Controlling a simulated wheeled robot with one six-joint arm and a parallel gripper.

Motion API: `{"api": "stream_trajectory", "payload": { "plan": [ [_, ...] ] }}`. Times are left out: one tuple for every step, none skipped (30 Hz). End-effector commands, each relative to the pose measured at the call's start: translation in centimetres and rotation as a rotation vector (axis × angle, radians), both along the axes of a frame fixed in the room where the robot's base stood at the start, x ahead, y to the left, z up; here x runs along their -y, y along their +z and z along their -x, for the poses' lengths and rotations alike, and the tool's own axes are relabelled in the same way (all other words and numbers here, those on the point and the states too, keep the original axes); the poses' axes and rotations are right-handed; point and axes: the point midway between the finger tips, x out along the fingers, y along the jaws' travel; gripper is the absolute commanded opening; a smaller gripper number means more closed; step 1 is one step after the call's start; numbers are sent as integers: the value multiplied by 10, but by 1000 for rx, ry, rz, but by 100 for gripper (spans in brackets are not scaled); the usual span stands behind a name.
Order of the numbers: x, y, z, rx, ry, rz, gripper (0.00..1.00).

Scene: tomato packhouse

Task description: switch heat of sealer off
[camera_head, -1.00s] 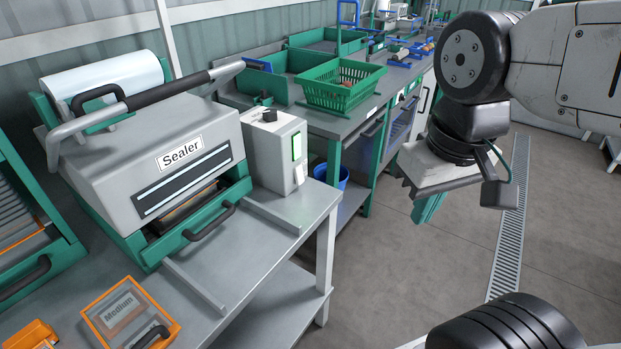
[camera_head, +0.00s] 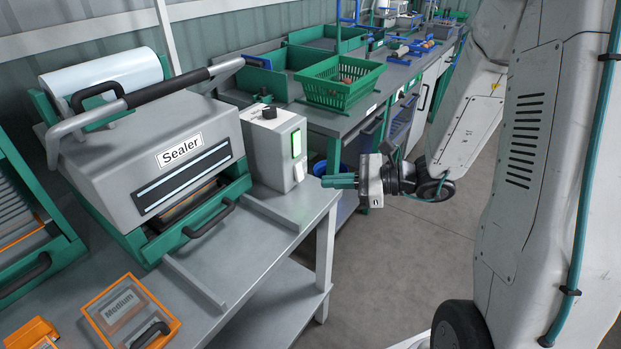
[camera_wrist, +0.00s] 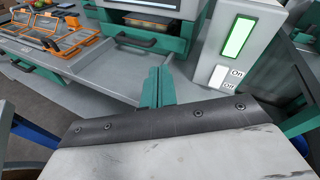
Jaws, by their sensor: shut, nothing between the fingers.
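The sealer (camera_head: 120,150), a grey machine labelled "Sealer" with a long black-handled lever, stands on the grey bench. Beside it on the right is its grey control box (camera_head: 273,155) with a black knob on top (camera_head: 268,112), a lit green panel (camera_head: 297,143) and a white rocker switch (camera_head: 299,172) below. In the wrist view the rocker (camera_wrist: 225,77) reads "On" above and "Off" below, and the panel (camera_wrist: 238,38) glows green. My gripper (camera_head: 327,181) is shut and empty, a short gap to the right of the control box; its green fingers show in the wrist view (camera_wrist: 157,92).
The bench (camera_head: 262,250) has a raised rail in front of the box. An orange "Medium" frame (camera_head: 130,312) lies at front left. A green basket (camera_head: 342,82) stands on the bench behind. A blue bin (camera_head: 322,168) is under that bench.

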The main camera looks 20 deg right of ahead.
Motion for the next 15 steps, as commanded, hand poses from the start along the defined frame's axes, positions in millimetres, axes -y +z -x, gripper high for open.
{"api": "stream_trajectory", "payload": {
  "plan": [
    [16,-18,-10,-44,-95,-49,0],
    [25,-26,-16,-65,-148,-74,0],
    [36,-37,-22,-88,-215,-102,0],
    [44,-44,-26,-104,-258,-120,0],
    [51,-51,-29,-117,-298,-135,0],
    [59,-59,-32,-132,-344,-151,0],
    [64,-64,-33,-143,-371,-162,0],
    [68,-68,-35,-151,-396,-170,0],
    [73,-73,-36,-158,-421,-179,0],
    [76,-75,-37,-163,-434,-182,0],
    [78,-76,-37,-165,-444,-185,0],
    [79,-78,-38,-168,-453,-189,0],
    [80,-78,-38,-169,-456,-190,0],
    [80,-79,-38,-169,-457,-190,0],
    [80,-78,-38,-169,-457,-190,0]
  ]
}}
